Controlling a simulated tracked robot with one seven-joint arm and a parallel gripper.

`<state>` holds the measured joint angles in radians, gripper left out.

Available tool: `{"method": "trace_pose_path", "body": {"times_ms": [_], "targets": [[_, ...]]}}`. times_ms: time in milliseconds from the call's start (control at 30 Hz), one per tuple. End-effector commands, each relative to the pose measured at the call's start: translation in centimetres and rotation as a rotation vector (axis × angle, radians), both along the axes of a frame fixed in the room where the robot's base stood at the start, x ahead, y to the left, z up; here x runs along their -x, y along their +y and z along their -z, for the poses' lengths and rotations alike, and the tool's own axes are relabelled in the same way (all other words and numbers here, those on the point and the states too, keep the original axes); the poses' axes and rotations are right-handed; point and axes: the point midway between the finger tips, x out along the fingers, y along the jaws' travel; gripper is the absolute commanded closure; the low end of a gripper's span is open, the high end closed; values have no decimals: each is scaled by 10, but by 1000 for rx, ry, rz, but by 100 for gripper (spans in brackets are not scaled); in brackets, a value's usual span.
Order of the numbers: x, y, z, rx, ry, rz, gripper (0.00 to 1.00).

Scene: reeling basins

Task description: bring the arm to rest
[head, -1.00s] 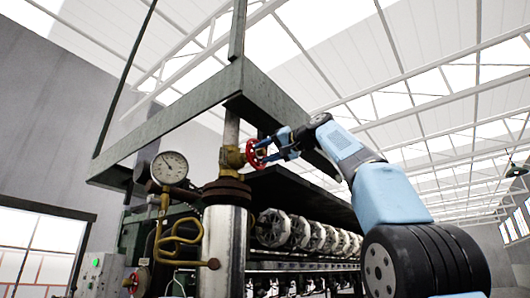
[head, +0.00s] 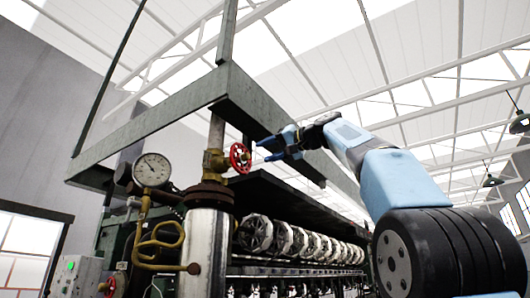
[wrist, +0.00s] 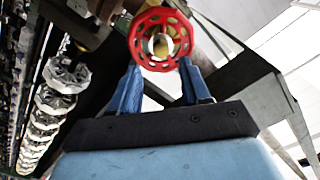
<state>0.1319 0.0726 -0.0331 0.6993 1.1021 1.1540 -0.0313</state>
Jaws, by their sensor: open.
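My gripper (head: 268,149) is blue and open, with nothing between its fingers. In the head view it is just right of a red handwheel (head: 240,158) on a brass valve (head: 214,162), with a small gap between. In the wrist view the handwheel (wrist: 161,38) shows beyond the two spread fingertips (wrist: 158,75). My arm reaches in from the lower right of the head view.
A dark overhead frame (head: 240,88) runs close behind and above my gripper. A pressure gauge (head: 152,169) and bent brass pipe (head: 160,240) stand left of a steel cylinder (head: 205,255). Several white reels (head: 300,240) line the machine. The upper right is open air.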

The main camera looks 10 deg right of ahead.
Motion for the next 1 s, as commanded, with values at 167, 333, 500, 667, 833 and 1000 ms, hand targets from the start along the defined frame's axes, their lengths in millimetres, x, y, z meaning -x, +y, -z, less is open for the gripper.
{"method": "trace_pose_path", "body": {"times_ms": [167,333,500,667,833,1000], "targets": [[0,0,0,0,0,0,53],[0,0,0,0,0,1,53],[0,-2,13,13,31,23,53],[1,-7,53,54,112,84,53],[10,-15,117,127,221,161,53],[29,-24,193,220,329,230,53]]}}
